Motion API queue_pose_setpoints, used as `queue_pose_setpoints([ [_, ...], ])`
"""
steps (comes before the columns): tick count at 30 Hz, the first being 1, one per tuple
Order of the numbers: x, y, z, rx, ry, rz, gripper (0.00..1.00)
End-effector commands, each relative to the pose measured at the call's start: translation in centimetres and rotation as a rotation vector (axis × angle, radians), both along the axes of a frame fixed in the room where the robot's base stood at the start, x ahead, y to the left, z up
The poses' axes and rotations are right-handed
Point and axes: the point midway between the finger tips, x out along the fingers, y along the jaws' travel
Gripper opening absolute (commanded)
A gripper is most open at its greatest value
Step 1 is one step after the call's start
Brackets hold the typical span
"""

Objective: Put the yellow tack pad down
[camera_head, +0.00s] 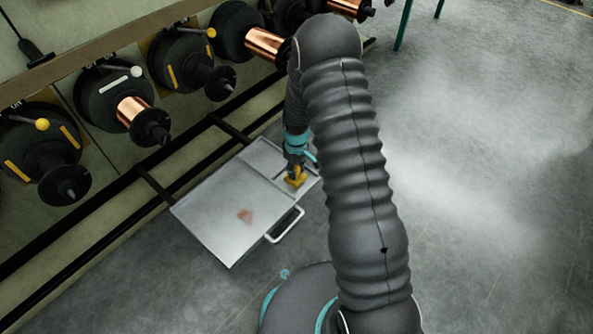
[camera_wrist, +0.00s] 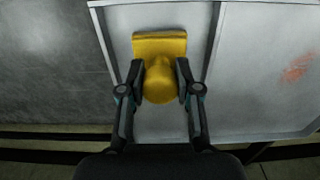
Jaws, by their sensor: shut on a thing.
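The yellow tack pad (camera_wrist: 160,45) has a flat plate and a rounded knob. My gripper (camera_wrist: 160,82) is shut on its knob, one finger on each side. The pad is over the narrower compartment of a grey metal tray (camera_wrist: 265,50); I cannot tell whether it touches the tray floor. In the head view the pad (camera_head: 295,180) is at the right end of the tray (camera_head: 205,197), below my gripper (camera_head: 294,168). My fingers hide part of the knob.
A divider (camera_wrist: 215,50) splits the tray. A reddish smudge (camera_head: 245,216) marks the larger compartment. A white handle (camera_head: 286,226) is on the tray's near side. A rack with copper spools (camera_head: 131,111) and black hubs stands behind. Open floor (camera_head: 490,190) is at right.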

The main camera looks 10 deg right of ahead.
Motion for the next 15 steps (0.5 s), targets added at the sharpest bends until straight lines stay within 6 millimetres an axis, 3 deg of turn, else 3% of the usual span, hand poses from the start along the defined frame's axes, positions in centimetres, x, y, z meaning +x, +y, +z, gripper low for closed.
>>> queue_pose_setpoints([
  [12, 0.02, 0.03, -0.72, 0.001, -0.001, 0.001, 0.0],
  [13, 0.02, 0.03, -0.58, 0.0, -0.001, 0.001, 0.4],
  [15, 0.02, 0.03, -0.56, 0.001, -0.001, 0.001, 0.57],
])
